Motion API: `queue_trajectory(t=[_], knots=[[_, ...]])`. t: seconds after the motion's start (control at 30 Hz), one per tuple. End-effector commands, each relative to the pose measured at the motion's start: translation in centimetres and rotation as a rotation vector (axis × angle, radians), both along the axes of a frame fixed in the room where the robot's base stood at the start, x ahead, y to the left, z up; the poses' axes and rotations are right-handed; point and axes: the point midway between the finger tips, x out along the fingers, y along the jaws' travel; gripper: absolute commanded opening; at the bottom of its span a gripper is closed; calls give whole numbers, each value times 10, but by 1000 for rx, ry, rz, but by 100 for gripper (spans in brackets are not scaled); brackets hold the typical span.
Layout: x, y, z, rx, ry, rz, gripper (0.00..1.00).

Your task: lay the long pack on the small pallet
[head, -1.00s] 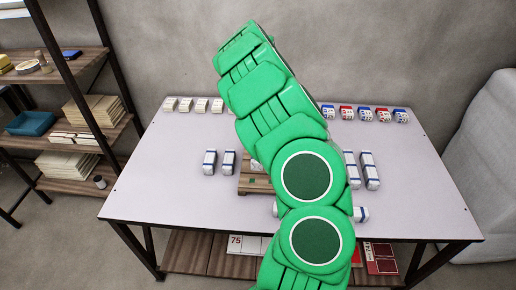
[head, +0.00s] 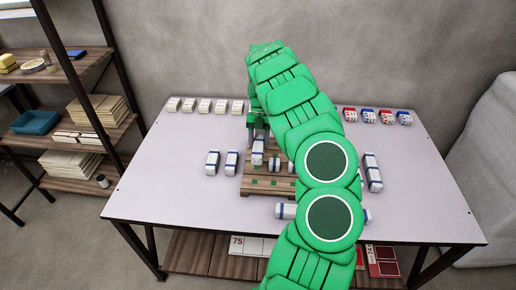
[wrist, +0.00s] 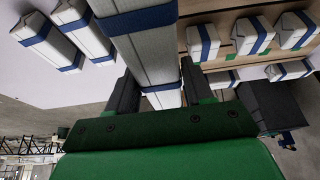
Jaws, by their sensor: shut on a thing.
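My gripper (head: 258,134) points down over the back left of the small wooden pallet (head: 248,188). It is shut on a long white pack with blue bands (head: 257,153). In the wrist view the held pack (wrist: 148,48) runs between the two fingers (wrist: 158,88) and away past the top edge. The pallet shows bare wood and green squares at its front. Other white packs with blue bands (wrist: 250,36) sit on the pallet, right of the held pack in the wrist view. I cannot tell whether the held pack touches the pallet. My arm hides the pallet's right part.
Two similar packs (head: 231,163) stand left of the pallet and another (head: 373,172) to the right. One lies in front (head: 285,211), partly behind my arm. White boxes (head: 205,106) and red and blue boxes (head: 385,116) line the back edge. The table's (head: 150,190) left front is clear.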

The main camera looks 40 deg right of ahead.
Motion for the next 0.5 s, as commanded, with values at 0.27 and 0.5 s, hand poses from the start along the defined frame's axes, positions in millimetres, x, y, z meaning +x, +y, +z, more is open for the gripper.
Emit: queue_trajectory(t=[0.27, 0.5], knots=[[14, -9, -19, 0, -3, 2, 16], [19, -13, -27, -3, -2, 1, 16]])
